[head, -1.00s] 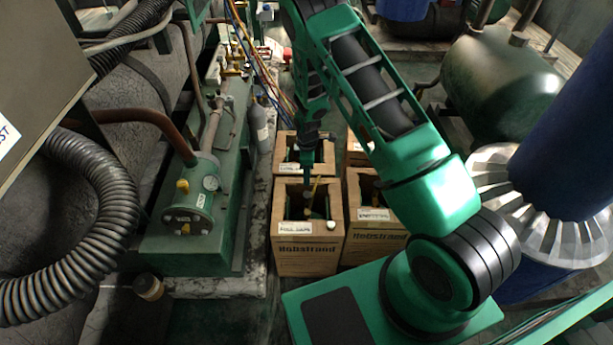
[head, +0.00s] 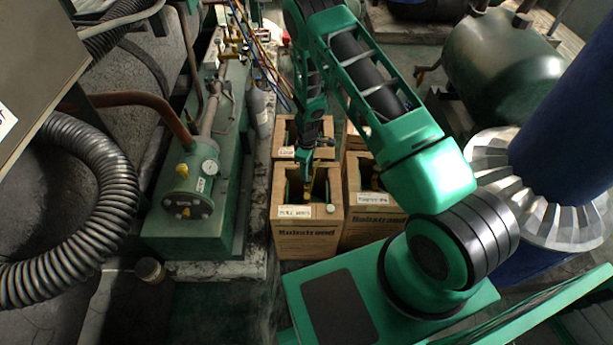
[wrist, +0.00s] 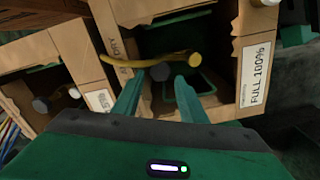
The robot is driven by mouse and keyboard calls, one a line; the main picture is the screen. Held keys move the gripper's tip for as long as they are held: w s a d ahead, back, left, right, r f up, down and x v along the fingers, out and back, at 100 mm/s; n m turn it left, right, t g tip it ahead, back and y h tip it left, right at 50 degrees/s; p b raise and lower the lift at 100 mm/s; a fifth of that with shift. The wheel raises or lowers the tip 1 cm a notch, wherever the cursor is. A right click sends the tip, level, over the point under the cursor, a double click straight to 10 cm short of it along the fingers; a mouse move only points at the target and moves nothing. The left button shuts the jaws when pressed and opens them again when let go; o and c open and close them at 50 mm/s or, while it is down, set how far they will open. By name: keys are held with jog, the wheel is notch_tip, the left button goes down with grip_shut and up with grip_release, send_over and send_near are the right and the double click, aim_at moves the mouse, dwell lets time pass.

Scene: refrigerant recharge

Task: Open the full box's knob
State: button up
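The full box (wrist: 255,75) is an open-topped brown carton; its white label reads "FULL 100%" in the wrist view. In the head view I take it to be the front-left carton (head: 308,238), though its label is too small to read surely. Inside, a dark grey round knob (wrist: 160,72) shows beside a yellow hose with a yellow end (wrist: 193,60). My gripper (wrist: 158,85) is open, its two green fingers pointing into the box on either side of the knob. I cannot tell the remaining depth. In the head view my gripper (head: 306,178) is over the carton's opening.
A second carton (wrist: 75,50) with a partly hidden label holds another grey knob (wrist: 40,104). More cartons (head: 370,235) stand close beside and behind. Green machinery (head: 190,190) is on the left, and a large blue-and-silver pipe (head: 545,205) on the right.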

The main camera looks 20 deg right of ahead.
jog(key=shift+f, duration=2.1)
jog(key=c, duration=0.8)
jog(key=shift+d+m, duration=0.1)
jog(key=shift+m, duration=2.4)
jog(key=o, duration=0.8)
notch_tip(320, 180, up, 11)
jog(key=shift+f, duration=0.15)
jog(key=shift+w, duration=0.1)
